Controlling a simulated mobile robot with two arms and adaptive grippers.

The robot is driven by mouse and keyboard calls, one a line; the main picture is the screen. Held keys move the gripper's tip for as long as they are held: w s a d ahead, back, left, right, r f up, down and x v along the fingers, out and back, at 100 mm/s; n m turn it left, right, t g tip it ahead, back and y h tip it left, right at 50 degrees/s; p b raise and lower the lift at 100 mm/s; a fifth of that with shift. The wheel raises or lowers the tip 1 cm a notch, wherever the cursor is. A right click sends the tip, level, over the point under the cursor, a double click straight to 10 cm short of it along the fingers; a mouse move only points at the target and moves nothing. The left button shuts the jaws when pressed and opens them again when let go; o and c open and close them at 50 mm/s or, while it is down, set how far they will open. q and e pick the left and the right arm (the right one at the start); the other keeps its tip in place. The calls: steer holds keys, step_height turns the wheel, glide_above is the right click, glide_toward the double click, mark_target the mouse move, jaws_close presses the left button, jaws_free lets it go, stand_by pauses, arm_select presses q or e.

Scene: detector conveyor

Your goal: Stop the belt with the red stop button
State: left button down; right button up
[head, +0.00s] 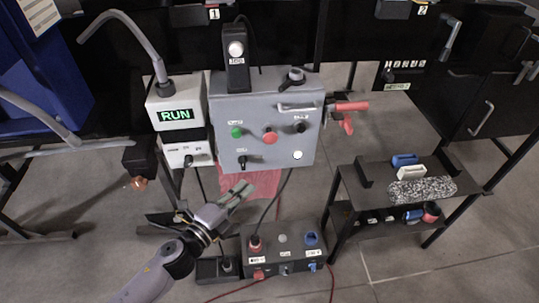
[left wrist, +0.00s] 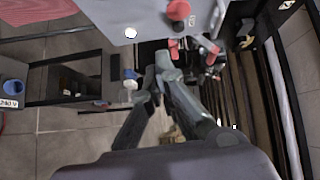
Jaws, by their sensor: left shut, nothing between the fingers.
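The red stop button (head: 269,137) sits on the front of the grey control box (head: 255,165), between a green button (head: 237,132) and a black knob (head: 300,127). It also shows at the top of the left wrist view (left wrist: 178,10). The display (head: 175,114) left of the box reads RUN in green. My left gripper (head: 243,191) is shut and empty. In the head view its fingertips are below the box's lower edge, apart from the button. In the left wrist view, the shut fingers (left wrist: 163,65) point toward the box's edge, below the button. My right gripper is not in view.
A red handle (head: 349,108) juts from the box's right side. Below stands a dark low box (head: 285,252) with red and blue connectors. A black shelf (head: 365,198) at right holds a speckled item (head: 422,190). Cables hang between them.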

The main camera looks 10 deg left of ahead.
mark_target(270, 136)
arm_select(q)
steer(key=r, duration=0.1)
steer(key=d+r+m+h, duration=0.1)
steer(key=shift+s+r, duration=0.25)
steer(key=shift+r, duration=0.05)
steer(key=w+a+p+x, duration=0.1)
steer(key=a+x, duration=0.1)
steer(key=x, duration=1.1)
steer(key=shift+w+a+p, duration=0.2)
steer(key=shift+a+p, duration=0.1)
steer(key=shift+p, duration=0.1)
